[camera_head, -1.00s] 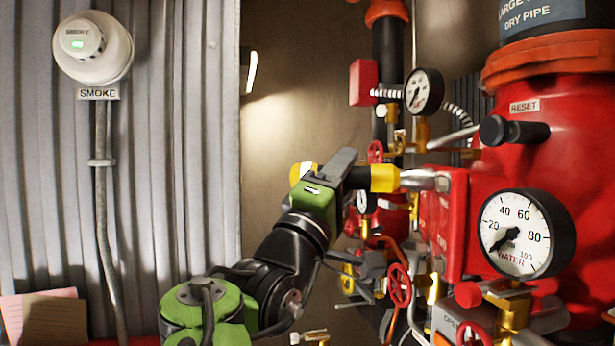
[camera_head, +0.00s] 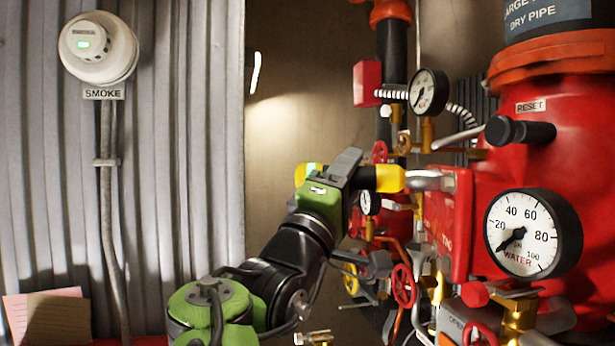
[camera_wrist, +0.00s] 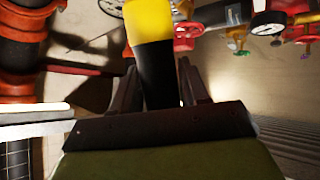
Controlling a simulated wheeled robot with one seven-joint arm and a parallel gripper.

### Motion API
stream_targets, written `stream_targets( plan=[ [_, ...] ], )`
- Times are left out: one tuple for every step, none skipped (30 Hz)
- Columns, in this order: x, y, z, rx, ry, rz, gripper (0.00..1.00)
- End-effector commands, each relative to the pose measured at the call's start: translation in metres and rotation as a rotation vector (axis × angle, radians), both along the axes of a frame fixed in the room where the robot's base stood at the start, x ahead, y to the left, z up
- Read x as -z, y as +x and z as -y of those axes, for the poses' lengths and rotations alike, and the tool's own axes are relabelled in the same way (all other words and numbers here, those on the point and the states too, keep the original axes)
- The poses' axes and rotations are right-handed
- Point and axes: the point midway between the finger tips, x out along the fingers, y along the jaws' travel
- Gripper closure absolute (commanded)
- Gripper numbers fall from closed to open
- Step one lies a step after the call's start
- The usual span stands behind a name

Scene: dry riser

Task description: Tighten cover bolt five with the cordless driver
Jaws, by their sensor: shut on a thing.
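The cordless driver (camera_head: 388,179) is a yellow and black tool with a silver nose pointing right. Its black body shows between my jaws in the wrist view, with the yellow front (camera_wrist: 151,21) beyond them. My gripper (camera_head: 352,176) is shut on the driver and holds it level. The silver nose (camera_head: 428,180) reaches the edge of the red cover (camera_head: 458,215) on the valve body; I cannot tell whether it sits on a bolt. The separate cover bolts, bolt five among them, cannot be made out.
The red valve body (camera_head: 560,150) fills the right side, with a water gauge (camera_head: 532,233) jutting out in front. A smaller gauge (camera_head: 428,92), pipes and red handwheels (camera_head: 403,286) crowd the space around the driver. A corrugated wall with a smoke detector (camera_head: 98,48) stands at left.

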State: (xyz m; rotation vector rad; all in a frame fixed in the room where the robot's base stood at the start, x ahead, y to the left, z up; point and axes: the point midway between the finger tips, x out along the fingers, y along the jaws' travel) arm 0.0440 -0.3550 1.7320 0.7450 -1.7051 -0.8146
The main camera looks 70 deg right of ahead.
Motion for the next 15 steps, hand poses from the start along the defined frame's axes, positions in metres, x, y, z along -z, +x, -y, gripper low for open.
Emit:
stream_targets(
  plan=[
    [-0.001, -0.004, -0.001, 0.010, -0.003, 0.002, 0.92],
    [-0.001, -0.004, -0.001, 0.010, -0.003, 0.002, 0.92],
    [-0.001, -0.002, -0.001, 0.010, -0.003, 0.002, 0.92],
    [-0.001, -0.001, -0.001, 0.009, -0.003, 0.001, 0.92],
    [-0.001, 0.001, -0.001, 0.009, -0.003, 0.001, 0.92],
    [-0.001, 0.005, -0.002, 0.008, -0.004, 0.002, 0.92],
    [-0.001, 0.007, -0.002, 0.007, -0.004, 0.001, 0.92],
    [-0.001, 0.009, -0.002, 0.007, -0.004, 0.001, 0.92],
    [-0.001, 0.012, -0.002, 0.007, -0.004, 0.001, 0.92],
    [-0.001, 0.014, -0.003, 0.005, -0.003, 0.000, 0.92],
    [-0.001, 0.017, -0.003, 0.005, -0.003, 0.001, 0.92],
    [-0.001, 0.020, -0.004, 0.005, -0.003, 0.001, 0.92],
    [-0.001, 0.022, -0.004, 0.003, -0.004, 0.001, 0.92],
    [0.000, 0.024, -0.004, 0.003, -0.003, 0.001, 0.92],
    [0.000, 0.027, -0.004, 0.003, -0.002, 0.000, 0.92]
  ],
)
